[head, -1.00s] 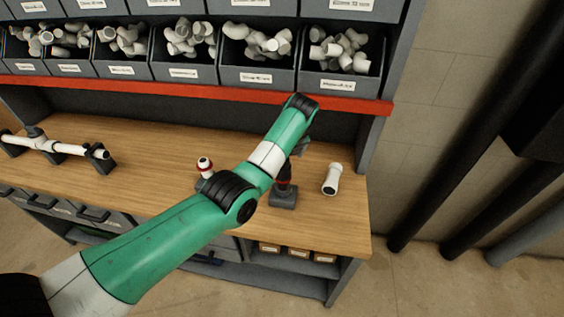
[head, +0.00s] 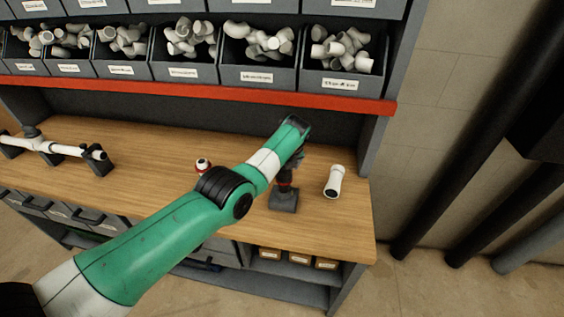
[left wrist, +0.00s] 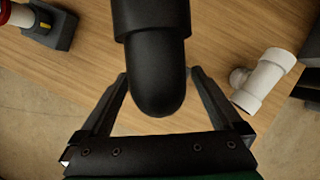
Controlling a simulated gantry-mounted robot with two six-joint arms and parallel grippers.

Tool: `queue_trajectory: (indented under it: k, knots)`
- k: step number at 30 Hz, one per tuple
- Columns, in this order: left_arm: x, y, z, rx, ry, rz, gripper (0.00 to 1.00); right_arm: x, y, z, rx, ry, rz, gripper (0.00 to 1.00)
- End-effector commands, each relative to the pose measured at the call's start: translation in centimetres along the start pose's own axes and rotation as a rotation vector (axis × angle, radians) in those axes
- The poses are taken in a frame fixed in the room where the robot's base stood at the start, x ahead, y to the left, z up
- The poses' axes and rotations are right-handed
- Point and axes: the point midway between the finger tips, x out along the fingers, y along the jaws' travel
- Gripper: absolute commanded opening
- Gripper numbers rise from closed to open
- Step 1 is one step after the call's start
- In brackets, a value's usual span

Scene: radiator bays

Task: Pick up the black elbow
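The black elbow (left wrist: 156,70) fills the upper middle of the left wrist view, its rounded bend toward my gripper. My left gripper (left wrist: 160,76) has its fingers spread, one on each side of the elbow. A thin gap shows beside the right fingertip; contact on the left is unclear. In the head view my left gripper (head: 297,158) is over a dark stand with a red band (head: 284,198), and my wrist largely hides the elbow there. My right gripper is in neither view.
A white tee (head: 334,182) stands on the wooden bench (head: 140,165) right of the stand. A white fitting with a red ring (head: 203,166) is to the left, and a white pipe on supports (head: 60,148) at the far left. Bins with a red rail (head: 200,92) overhang behind.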

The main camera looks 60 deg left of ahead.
Motion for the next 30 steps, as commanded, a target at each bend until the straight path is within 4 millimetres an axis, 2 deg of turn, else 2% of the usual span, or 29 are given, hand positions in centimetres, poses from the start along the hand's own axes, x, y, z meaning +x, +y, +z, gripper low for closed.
queue_trajectory:
  k: [1,2,16,25,30]
  knots:
    - [0.0,0.0,0.0,0.000,0.000,0.000,0.91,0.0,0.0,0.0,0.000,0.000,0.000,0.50]
    - [0.0,0.0,0.0,0.000,0.000,0.000,0.86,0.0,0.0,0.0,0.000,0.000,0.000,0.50]
    - [0.0,0.0,0.0,0.001,0.000,0.000,0.01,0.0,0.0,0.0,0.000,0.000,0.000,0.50]
    - [-0.6,0.0,0.2,0.000,0.000,0.000,0.01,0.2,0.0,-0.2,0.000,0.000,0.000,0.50]
    - [-2.7,-0.1,1.2,-0.001,-0.002,-0.002,0.01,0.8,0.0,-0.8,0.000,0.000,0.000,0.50]
